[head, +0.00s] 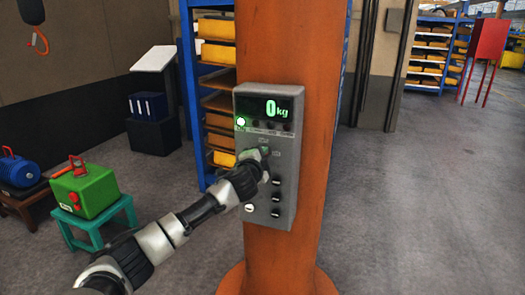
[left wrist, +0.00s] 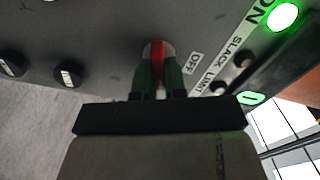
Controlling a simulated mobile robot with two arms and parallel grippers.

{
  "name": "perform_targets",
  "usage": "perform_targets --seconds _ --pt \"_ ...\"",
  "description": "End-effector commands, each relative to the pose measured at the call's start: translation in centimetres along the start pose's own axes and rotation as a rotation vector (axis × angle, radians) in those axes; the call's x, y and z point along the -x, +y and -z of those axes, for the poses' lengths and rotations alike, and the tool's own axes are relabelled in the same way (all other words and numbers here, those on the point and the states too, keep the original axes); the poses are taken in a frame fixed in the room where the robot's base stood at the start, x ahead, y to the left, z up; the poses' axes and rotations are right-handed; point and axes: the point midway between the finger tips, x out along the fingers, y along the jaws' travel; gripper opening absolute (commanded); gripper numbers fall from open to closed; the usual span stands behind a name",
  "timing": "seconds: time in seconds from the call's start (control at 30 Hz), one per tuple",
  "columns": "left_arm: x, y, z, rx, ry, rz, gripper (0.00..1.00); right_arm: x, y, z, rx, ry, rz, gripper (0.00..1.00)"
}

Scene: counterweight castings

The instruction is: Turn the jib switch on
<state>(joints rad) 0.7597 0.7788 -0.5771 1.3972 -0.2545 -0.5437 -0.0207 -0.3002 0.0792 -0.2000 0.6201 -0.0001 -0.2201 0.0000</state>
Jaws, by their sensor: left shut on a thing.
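A grey control box (head: 284,205) is fixed to an orange column, with a display (head: 270,108) reading 0 kg in green. A round green lamp (head: 240,121) is lit at its upper left; in the left wrist view the lamp (left wrist: 283,17) glows beside lettering ending in "ON". My left gripper (head: 260,155) reaches the box's upper middle. In the left wrist view, my left gripper (left wrist: 158,82) is shut on a switch knob (left wrist: 157,50) with a red stripe, beside an "OFF" label (left wrist: 193,64). The fingers hide part of the knob. My right gripper is not in view.
Several black knobs (head: 276,198) sit lower on the box. The orange column (head: 318,130) stands behind it, with a blue shelf rack (head: 188,90) at left. A green casting (head: 84,190) rests on a teal stool (head: 100,226).

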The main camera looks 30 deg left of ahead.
Motion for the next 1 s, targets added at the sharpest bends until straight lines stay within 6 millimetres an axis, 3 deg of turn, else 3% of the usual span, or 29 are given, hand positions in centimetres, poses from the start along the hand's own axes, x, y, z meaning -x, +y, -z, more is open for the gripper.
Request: perform_targets --seconds 0.5,1.0 --pt "0.0 0.3 0.0 -0.341 0.001 -0.001 0.0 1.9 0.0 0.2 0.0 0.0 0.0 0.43" --pt "0.0 0.5 -0.1 -0.407 0.002 -0.001 0.0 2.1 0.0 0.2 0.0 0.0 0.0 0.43"
